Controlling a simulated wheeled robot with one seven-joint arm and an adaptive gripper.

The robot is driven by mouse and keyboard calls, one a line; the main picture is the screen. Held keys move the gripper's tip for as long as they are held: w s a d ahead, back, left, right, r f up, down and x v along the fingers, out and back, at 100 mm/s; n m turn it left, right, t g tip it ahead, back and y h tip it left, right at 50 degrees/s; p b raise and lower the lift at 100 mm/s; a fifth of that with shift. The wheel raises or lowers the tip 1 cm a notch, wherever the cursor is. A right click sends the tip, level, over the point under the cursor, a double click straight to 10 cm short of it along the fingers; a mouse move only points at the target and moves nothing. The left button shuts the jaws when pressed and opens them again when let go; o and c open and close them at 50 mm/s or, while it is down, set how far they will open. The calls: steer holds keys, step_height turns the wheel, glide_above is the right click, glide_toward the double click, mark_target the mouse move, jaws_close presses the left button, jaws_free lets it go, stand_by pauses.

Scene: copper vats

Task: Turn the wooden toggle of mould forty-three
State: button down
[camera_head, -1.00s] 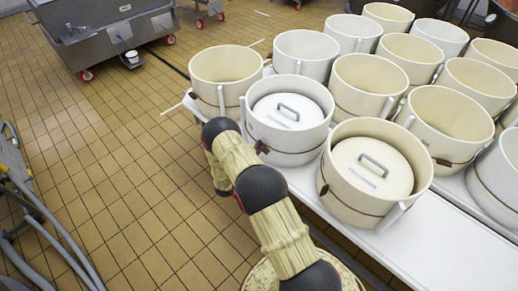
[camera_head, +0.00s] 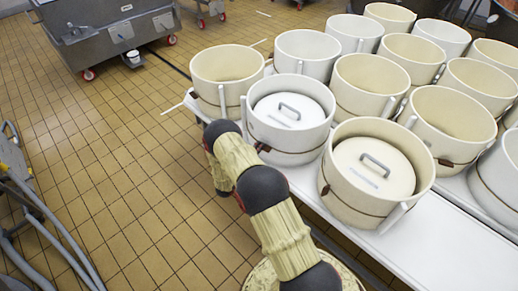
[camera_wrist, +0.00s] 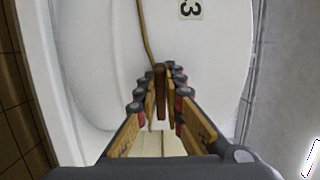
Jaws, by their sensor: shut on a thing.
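In the wrist view, my gripper (camera_wrist: 160,97) is shut on a slim, dark brown wooden toggle (camera_wrist: 161,78), which stands upright in the picture between the fingertips. A tan cord (camera_wrist: 145,30) runs up from near the toggle across the white wall of a mould (camera_wrist: 100,60). A label (camera_wrist: 191,9) on that wall shows a 3; its edge is cut off by the frame, so the full number cannot be read.
Moulds stand close together on white tables in the head view. A white lidded mould (camera_head: 270,136) and a cream lidded mould (camera_head: 345,198) are nearest my arm. A grey wheeled vat (camera_head: 105,45) stands at the upper left. Hoses (camera_head: 60,232) lie at left; tiled floor between is clear.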

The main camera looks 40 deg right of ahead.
stand_by(0.3)
steer(key=c, duration=1.9)
jaws_free()
steer(key=v, duration=1.2)
